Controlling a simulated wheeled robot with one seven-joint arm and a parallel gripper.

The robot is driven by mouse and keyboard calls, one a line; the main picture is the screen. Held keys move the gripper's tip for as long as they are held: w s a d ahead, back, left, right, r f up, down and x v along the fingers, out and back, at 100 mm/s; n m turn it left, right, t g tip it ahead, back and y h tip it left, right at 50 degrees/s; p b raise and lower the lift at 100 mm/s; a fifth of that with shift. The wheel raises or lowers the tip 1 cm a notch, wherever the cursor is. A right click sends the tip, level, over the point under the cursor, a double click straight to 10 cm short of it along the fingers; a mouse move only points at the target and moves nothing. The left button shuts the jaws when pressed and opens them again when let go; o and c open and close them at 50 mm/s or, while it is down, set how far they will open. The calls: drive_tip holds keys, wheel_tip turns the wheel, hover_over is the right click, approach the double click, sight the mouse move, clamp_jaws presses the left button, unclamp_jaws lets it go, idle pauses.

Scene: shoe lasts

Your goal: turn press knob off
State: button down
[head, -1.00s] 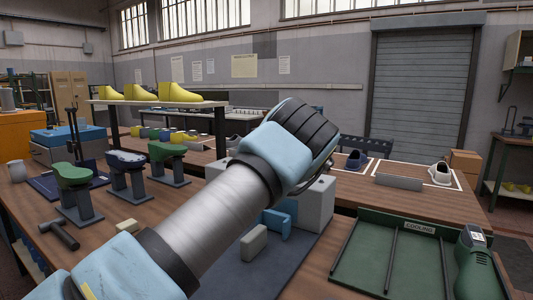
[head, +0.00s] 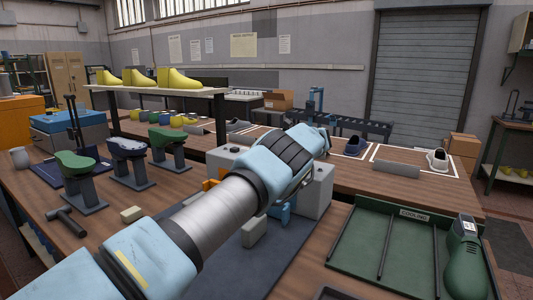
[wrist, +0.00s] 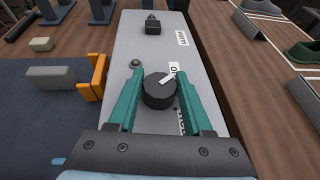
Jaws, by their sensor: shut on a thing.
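The press knob (wrist: 159,92) is a round black dial with a white pointer line, on top of the light grey press housing (wrist: 140,50). In the wrist view the pointer slants up to the right, towards a small white label (wrist: 174,70) that the knob partly covers. My gripper (wrist: 158,82) has its two teal fingers on either side of the knob and is shut on it. In the head view the press housing (head: 318,192) shows beside and below my wrist, which hides the knob and the fingertips.
Orange (wrist: 98,75) and blue (head: 281,214) parts sit at the press's side. A black button-like block (wrist: 153,25) stands farther along the housing. A green cooling tray (head: 345,262) lies at right, green and white lasts on stands (head: 165,150) at left.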

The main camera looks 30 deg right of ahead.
idle(0.3)
drive_tip(key=shift+c, duration=1.6)
unclamp_jaws()
drive_tip(key=b+v, duration=0.3)
drive_tip(key=v, duration=0.6)
drive_tip(key=shift+s+d, duration=0.1)
drive_tip(key=shift+s, duration=0.1)
drive_tip(key=shift+s+d+r, duration=0.2)
drive_tip(key=shift+s+r, duration=0.15)
drive_tip(key=shift+s, duration=0.2)
